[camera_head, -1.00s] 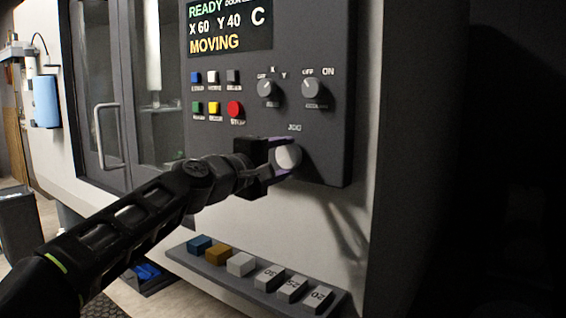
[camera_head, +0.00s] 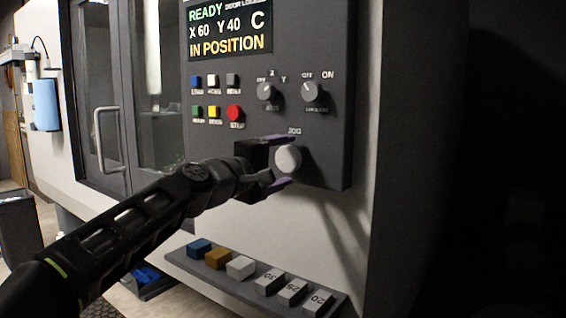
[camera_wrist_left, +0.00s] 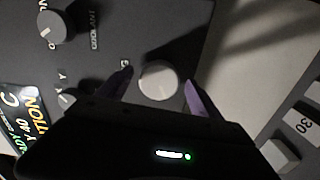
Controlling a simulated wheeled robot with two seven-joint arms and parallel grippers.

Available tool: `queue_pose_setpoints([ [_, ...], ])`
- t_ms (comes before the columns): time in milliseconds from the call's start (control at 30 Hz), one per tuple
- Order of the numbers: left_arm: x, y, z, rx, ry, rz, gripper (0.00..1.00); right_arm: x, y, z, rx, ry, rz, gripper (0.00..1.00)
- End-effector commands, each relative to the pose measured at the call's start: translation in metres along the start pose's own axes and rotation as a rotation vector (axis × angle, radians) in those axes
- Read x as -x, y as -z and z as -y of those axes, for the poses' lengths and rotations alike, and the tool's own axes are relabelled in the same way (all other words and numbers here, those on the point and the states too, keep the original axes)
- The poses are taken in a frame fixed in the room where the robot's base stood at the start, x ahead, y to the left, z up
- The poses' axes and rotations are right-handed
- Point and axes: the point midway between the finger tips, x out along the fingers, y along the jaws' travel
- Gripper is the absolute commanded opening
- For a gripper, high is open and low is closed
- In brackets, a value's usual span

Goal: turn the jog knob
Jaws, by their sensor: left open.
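The jog knob (camera_head: 287,159) is a round light-grey dial low on the dark control panel, under the word JOG. It also shows in the left wrist view (camera_wrist_left: 158,80), between my two fingers. My left gripper (camera_head: 281,162) is open around the knob, one finger above and one below it in the head view. In the left wrist view there is a gap between each finger and the knob. The display (camera_head: 229,30) reads READY, X 60, Y 40, C and IN POSITION. My right gripper is not in view.
Above the knob are two selector knobs, the axis one (camera_head: 266,91) and the coolant one (camera_head: 311,91), and several coloured buttons, including a red stop button (camera_head: 235,112). A ledge with several blocks (camera_head: 240,266) juts out below. A door handle (camera_head: 108,138) is at left.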

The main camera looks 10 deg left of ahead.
Motion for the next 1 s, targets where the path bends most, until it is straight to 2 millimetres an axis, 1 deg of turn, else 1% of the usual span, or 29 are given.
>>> queue_pose_setpoints([
  [133,0.004,0.001,0.000,-0.001,-0.002,-0.001,0.75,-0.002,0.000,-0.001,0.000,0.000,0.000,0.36],
  [233,0.013,0.001,0.001,-0.001,-0.002,-0.002,0.75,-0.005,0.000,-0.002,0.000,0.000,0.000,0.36],
  [367,0.033,0.001,0.002,-0.001,-0.002,-0.002,0.75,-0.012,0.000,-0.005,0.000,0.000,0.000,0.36],
  [500,0.057,0.001,0.002,-0.001,-0.002,-0.003,0.75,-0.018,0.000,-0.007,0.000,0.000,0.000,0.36],
  [633,0.072,0.001,0.001,-0.001,-0.001,-0.002,0.75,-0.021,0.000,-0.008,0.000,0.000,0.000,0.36],
  [767,0.078,0.000,0.001,0.000,0.000,0.000,0.75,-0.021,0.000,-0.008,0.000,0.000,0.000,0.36],
  [1000,0.078,0.000,0.000,0.000,0.000,0.000,0.75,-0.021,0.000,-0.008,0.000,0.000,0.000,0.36],
])
